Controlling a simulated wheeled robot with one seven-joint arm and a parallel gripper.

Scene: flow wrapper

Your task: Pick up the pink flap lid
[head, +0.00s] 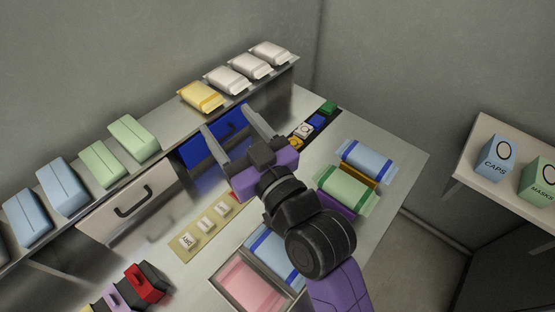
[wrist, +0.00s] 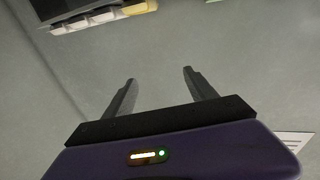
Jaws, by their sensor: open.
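A pink panel, which I take as the pink flap lid (head: 250,284), lies in a grey metal frame at the bottom of the head view, near the front of the bench. Its lower edge is cut off by the picture. My gripper (head: 226,117) is open and empty, raised over the bench near the blue drawer, well up and away from the pink lid. In the wrist view my gripper (wrist: 159,77) has nothing between its fingers, only grey wall behind. The pink lid does not show in the wrist view.
Blue wrapped packs (head: 269,252) lie beside the pink lid, partly behind my arm. A tan label strip (head: 186,243) and a red handled block (head: 146,283) are to the left. A shelf of packs runs behind; a yellow pack (head: 200,96) is near the gripper. Green pack (head: 346,187) right.

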